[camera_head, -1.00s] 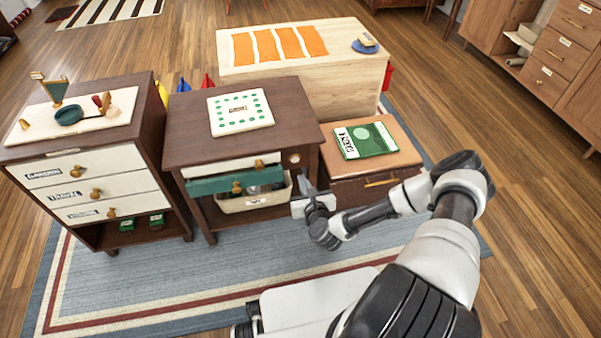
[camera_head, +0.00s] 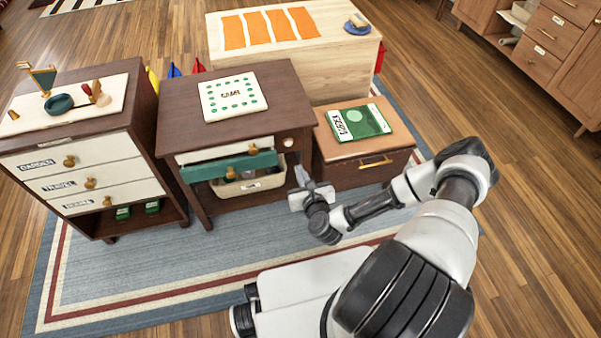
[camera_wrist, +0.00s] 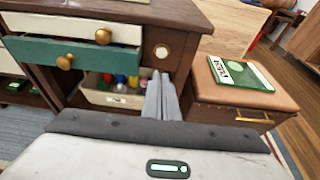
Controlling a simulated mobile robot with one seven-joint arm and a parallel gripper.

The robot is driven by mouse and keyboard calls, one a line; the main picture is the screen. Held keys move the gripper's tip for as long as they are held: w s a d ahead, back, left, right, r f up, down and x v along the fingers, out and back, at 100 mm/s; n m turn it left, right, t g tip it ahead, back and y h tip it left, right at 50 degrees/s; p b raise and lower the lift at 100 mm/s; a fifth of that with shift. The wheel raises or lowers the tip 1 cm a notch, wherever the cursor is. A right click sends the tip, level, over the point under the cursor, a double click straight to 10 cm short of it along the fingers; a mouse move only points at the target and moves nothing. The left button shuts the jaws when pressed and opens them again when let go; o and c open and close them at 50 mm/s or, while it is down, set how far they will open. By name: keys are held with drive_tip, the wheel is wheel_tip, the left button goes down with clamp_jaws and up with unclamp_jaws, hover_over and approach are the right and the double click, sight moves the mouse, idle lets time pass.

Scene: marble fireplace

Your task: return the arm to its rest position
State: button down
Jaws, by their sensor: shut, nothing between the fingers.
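My gripper (camera_head: 302,178) is shut and empty, in front of the right side of the dark wooden desk (camera_head: 290,95). In the wrist view my gripper (camera_wrist: 160,95) shows its two grey fingers together, pointing toward the gap between the desk and the brown chest. My arm reaches in from the lower right, bent at the elbow, above the rug. The fingers appear apart from the furniture.
The desk's green drawer (camera_head: 230,166) sticks out, with a bin (camera_head: 250,186) below it. A chest (camera_head: 335,175) bearing a green book (camera_head: 358,123) stands right of the desk. A labelled-drawer cabinet (camera_head: 90,150) stands left. The blue rug (camera_head: 150,270) in front is clear.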

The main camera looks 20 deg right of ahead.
idle(0.4)
drive_tip(key=s+d+r+n+g, duration=0.2)
drive_tip(key=d+r+n+g, duration=0.15)
drive_tip(key=r+n, duration=0.95)
drive_tip(key=s+d+r+n+g, duration=0.15)
drive_tip(key=r+n+g, duration=0.35)
drive_tip(key=r+n, duration=0.8)
drive_tip(key=s+a+r+n, duration=0.3)
drive_tip(key=s+r+n, duration=0.2)
drive_tip(key=s+r, duration=0.55)
drive_tip(key=s+a+r+n, duration=0.4)
drive_tip(key=s+r+n, duration=0.1)
drive_tip(key=s+r, duration=0.55)
wheel_tip(320, 180, up, 23)
drive_tip(key=p, duration=2.4)
drive_tip(key=shift+s+r, duration=0.2)
drive_tip(key=shift+s, duration=0.2)
